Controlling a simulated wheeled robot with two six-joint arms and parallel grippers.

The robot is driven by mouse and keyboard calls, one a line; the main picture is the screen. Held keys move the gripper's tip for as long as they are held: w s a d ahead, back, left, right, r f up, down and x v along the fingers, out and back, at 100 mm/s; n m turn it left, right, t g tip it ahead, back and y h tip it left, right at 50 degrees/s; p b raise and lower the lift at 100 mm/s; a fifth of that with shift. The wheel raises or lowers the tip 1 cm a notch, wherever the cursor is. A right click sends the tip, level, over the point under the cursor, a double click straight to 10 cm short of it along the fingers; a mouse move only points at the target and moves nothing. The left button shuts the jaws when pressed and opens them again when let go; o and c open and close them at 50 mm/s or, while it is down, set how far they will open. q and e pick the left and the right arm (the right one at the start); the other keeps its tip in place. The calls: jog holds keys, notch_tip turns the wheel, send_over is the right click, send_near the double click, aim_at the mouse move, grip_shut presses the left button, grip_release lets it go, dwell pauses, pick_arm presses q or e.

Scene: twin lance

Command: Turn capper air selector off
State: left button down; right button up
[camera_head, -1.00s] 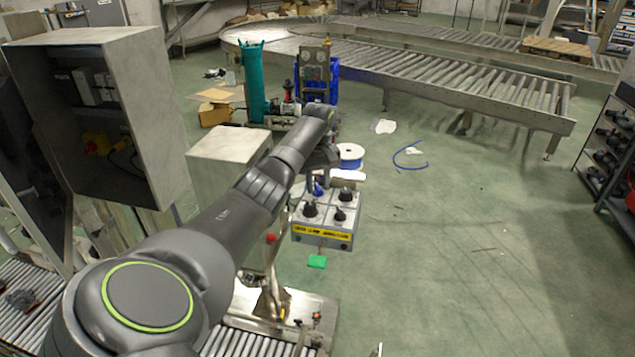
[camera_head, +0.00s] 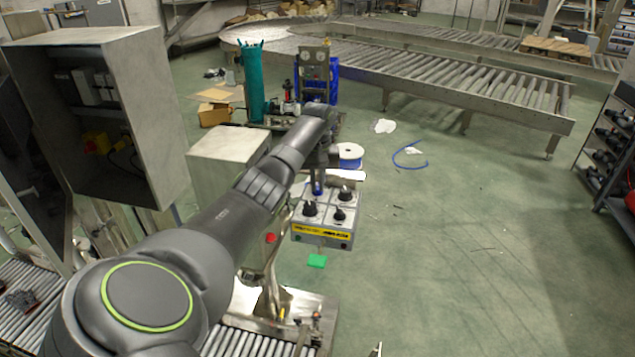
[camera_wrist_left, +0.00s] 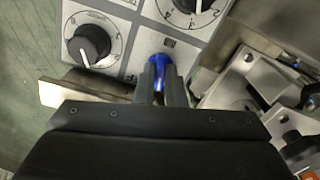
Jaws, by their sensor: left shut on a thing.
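The control box (camera_head: 322,228) has a grey top with several black knobs and a yellow label strip on its front. A blue selector (camera_head: 318,188) sits at its back left, under my left gripper (camera_head: 318,180). In the left wrist view my left gripper (camera_wrist_left: 163,82) is shut on the blue selector (camera_wrist_left: 161,66), with one finger on each side of it. The wrist view also shows a black dial knob (camera_wrist_left: 89,44) at left and part of another at the top. My right gripper is not in view.
A grey cabinet (camera_head: 222,165) stands left of the control box, with a red button (camera_head: 270,238) below it. A blue-sided spool (camera_head: 349,156) is behind the box. A roller conveyor (camera_head: 470,85) crosses the back. The floor at right is mostly clear.

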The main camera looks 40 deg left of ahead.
aim_at(318, 186)
pick_arm(q)
jog(key=m, duration=0.4)
jog(key=shift+m, duration=0.3)
jog(key=shift+r+m, duration=0.1)
jog(key=shift+m, duration=2.2)
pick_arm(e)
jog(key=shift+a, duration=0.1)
pick_arm(q)
jog(key=c, duration=1.5)
grip_release()
